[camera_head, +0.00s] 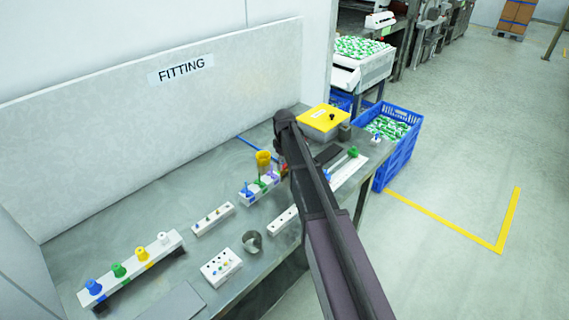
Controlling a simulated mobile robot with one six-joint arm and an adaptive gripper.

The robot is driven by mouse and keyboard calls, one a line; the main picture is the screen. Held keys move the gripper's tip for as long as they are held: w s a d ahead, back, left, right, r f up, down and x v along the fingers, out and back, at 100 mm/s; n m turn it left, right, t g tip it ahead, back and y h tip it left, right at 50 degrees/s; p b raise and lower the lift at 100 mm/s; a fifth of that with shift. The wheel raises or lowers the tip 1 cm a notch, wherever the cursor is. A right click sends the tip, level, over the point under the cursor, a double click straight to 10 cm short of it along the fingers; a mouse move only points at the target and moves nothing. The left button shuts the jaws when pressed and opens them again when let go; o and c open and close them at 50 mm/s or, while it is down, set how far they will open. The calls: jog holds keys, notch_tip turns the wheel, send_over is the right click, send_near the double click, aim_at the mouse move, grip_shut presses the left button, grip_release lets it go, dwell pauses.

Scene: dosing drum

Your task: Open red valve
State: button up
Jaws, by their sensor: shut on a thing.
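A small patch of red, which I take to be the red valve (284,169), shows at the right end of a white block (248,196) on the grey bench. The block also carries blue, green and purple valves (272,176). My dark arm crosses the bench from the lower right and bends down at the block's right end. My gripper (282,162) is there, shut on the red valve as far as I can see. The arm hides the fingertips and most of the valve, so its turn angle cannot be told.
A yellow cup (263,160) stands close behind the block. A yellow-lidded box (326,118) and a white rack with a green handle (350,165) lie to the right. A metal cup (252,242) and white blocks stand in front. A wall panel (150,120) bounds the back.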

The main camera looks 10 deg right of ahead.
jog(key=shift+m, duration=0.4)
jog(key=o, duration=1.1)
jog(key=shift+o, duration=0.2)
jog(key=shift+n, duration=0.4)
